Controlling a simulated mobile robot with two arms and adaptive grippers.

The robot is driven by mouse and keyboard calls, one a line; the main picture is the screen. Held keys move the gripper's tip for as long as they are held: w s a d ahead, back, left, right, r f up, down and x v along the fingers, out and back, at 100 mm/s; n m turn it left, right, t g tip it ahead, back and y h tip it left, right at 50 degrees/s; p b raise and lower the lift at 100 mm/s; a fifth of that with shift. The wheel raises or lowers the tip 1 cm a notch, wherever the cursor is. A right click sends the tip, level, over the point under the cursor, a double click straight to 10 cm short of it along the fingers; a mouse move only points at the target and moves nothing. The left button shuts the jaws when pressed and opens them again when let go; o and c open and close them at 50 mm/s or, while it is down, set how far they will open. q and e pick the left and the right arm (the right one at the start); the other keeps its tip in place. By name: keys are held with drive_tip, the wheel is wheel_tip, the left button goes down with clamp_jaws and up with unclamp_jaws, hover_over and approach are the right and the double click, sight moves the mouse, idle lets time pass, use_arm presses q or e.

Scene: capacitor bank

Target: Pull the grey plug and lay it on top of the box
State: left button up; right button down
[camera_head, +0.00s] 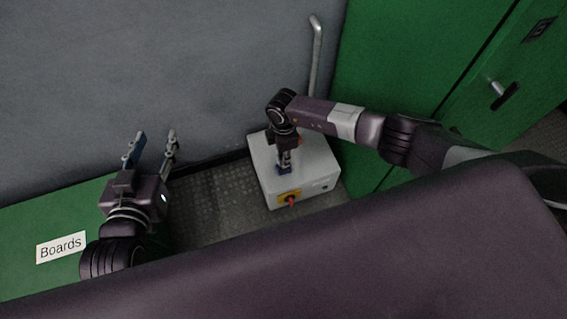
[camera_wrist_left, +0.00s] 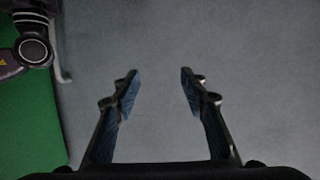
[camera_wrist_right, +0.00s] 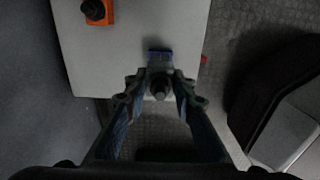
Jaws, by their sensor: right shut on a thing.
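The box (camera_head: 318,160) is light grey and stands on the floor against the wall; its top also fills the upper part of the right wrist view (camera_wrist_right: 130,50). My right gripper (camera_head: 285,167) points down at the box top. In the right wrist view its fingertips (camera_wrist_right: 160,82) are closed around the grey plug (camera_wrist_right: 160,88), a dark grey round-ended piece. A blue part (camera_wrist_right: 160,54) shows just beyond it on the box. I cannot tell whether the plug is seated or lifted. My left gripper (camera_head: 150,148) is open and empty, also in the left wrist view (camera_wrist_left: 160,88).
An orange piece with a black round part (camera_wrist_right: 98,12) sits on the box top. A yellow plate with a red knob (camera_head: 290,198) is on the box's front. A green cabinet (camera_head: 385,60) stands right, a green "Boards" box (camera_head: 30,215) left. A pipe (camera_head: 316,60) rises behind.

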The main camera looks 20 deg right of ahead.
drive_tip(key=shift+r, duration=0.25)
use_arm(q)
drive_tip(key=s+a+f+g+p, duration=0.1)
drive_tip(key=s+f+g, duration=0.2)
drive_tip(key=f, duration=0.2)
drive_tip(key=shift+s+a+f+y, duration=0.2)
drive_tip(key=shift+a+y, duration=0.2)
use_arm(e)
drive_tip(key=shift+r, duration=0.3)
idle(0.4)
